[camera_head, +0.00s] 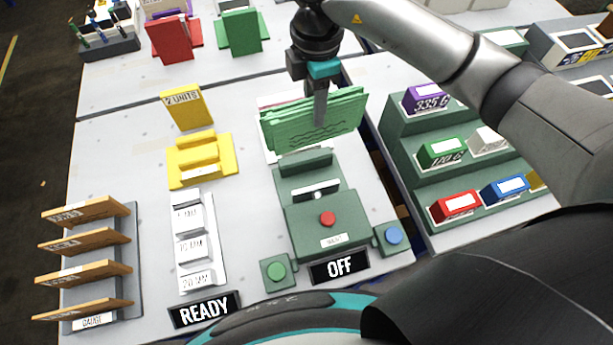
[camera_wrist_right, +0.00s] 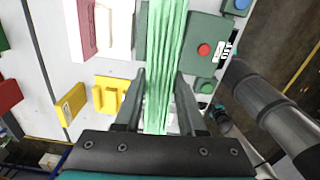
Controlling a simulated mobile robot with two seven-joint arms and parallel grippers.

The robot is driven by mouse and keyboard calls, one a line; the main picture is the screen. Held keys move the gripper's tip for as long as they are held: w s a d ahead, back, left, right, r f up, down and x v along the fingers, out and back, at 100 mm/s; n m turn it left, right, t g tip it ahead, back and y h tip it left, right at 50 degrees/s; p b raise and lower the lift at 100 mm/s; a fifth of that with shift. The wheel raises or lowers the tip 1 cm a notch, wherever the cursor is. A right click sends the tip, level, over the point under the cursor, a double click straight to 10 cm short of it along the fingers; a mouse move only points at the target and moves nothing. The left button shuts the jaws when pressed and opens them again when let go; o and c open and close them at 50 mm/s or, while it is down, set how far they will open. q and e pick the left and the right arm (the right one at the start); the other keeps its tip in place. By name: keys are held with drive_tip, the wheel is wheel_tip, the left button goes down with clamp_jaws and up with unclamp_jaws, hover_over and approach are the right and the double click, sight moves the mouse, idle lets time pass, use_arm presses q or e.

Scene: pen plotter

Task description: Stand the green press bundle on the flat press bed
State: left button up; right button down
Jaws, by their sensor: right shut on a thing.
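The green press bundle (camera_head: 290,127), a stack of thin green sheets with wavy dark lines on its face, is held on edge by my right gripper (camera_head: 321,108). In the right wrist view the bundle (camera_wrist_right: 166,40) runs between the two fingers of the gripper (camera_wrist_right: 160,76), which are shut on it. In the head view it is just behind the green press (camera_head: 310,226) with the red button, over a pale plate (camera_head: 268,153) that it partly hides. I cannot tell whether its lower edge touches anything or which surface is the flat press bed. My left gripper is not in view.
A yellow "2 UNITS" block (camera_head: 186,107) and yellow stand (camera_head: 189,175) are left of the bundle. A green stepped rack (camera_head: 412,158) with coloured boxes is at the right. Signs read READY (camera_head: 205,309) and OFF (camera_head: 339,266). Brown boards (camera_head: 84,265) stand front left.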

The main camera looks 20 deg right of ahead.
drive_tip(key=shift+a+m, duration=0.1)
drive_tip(key=shift+m, duration=0.2)
drive_tip(key=shift+f, duration=0.25)
wheel_tip(320, 180, down, 20)
drive_tip(key=b, duration=0.1)
drive_tip(key=shift+r+b, duration=0.25)
drive_tip(key=shift+b, duration=0.05)
drive_tip(key=shift+w, duration=0.1)
drive_tip(key=shift+f, duration=0.1)
drive_tip(key=shift+f, duration=0.1)
drive_tip(key=c, duration=0.5)
unclamp_jaws()
